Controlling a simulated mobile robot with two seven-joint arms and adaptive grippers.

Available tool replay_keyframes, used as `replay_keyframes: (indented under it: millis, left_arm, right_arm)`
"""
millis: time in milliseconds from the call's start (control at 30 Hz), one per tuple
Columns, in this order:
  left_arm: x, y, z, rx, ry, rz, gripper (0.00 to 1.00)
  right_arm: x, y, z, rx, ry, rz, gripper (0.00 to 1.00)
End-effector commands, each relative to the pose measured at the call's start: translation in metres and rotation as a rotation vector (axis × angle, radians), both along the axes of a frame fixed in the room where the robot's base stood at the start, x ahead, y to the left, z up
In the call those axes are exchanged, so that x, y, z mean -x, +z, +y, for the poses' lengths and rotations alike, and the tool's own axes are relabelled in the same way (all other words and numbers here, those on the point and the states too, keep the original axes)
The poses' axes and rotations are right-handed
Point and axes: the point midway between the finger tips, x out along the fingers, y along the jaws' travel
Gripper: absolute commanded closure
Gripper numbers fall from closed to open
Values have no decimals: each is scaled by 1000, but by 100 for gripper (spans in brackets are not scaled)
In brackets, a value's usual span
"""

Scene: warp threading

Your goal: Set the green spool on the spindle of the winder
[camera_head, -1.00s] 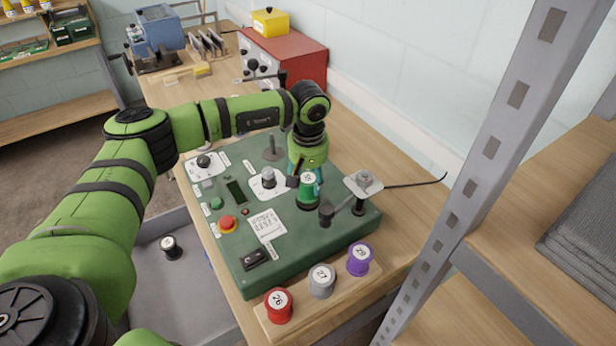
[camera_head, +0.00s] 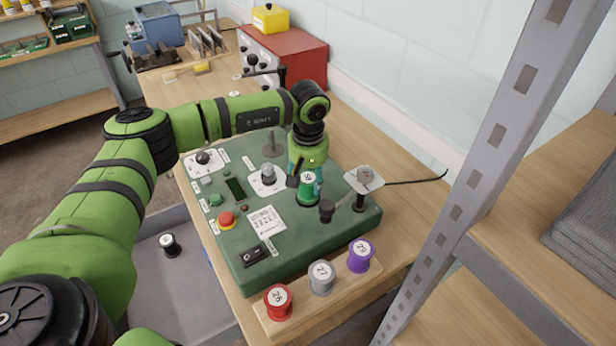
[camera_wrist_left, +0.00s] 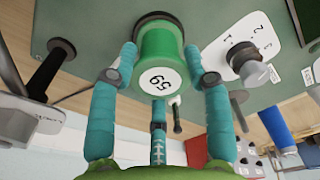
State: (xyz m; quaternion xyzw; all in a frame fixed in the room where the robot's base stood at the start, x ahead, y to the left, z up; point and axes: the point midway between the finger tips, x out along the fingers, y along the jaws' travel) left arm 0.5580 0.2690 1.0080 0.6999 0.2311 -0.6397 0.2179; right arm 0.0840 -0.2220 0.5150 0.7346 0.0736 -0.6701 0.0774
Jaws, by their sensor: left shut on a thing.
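The green spool (camera_head: 308,189) is upright over the deck of the green winder (camera_head: 232,262), its white numbered label facing my palm. It also shows in the left wrist view (camera_wrist_left: 160,55), with a dark round base at its far end. My left gripper (camera_head: 307,177) comes down from above, its teal fingers (camera_wrist_left: 157,82) shut around the spool. The winder's spindle is not clearly visible; the spool hides the deck directly beneath it. I cannot tell whether the spool is seated. My right gripper is not in view.
A grey knob (camera_head: 268,174) and a grey post (camera_head: 272,145) stand left of the spool. A black post (camera_head: 326,210) and a metal plate (camera_head: 364,179) stand close on its right. Red (camera_head: 278,302), grey (camera_head: 321,278) and purple (camera_head: 360,255) spools stand on a front wooden rack.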

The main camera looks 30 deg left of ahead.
Motion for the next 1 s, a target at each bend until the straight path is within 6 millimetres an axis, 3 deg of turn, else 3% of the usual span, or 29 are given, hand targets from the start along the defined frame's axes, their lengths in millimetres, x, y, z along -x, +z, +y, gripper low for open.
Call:
replay_keyframes:
  millis: [133,167,200,633,767,1000]
  left_arm:
    - [0,0,0,0,0,0,83]
    - [0,0,0,0,0,0,39]
    - [0,0,0,0,0,0,23]
    - [0,6,0,1,0,-2,23]
    - [0,24,-1,1,0,-5,23]
    - [5,76,-4,1,0,-6,23]
  right_arm:
    - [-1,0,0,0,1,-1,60]
    - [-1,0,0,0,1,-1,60]
    - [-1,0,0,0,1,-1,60]
    - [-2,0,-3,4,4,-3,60]
    - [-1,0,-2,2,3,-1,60]
    - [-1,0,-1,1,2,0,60]
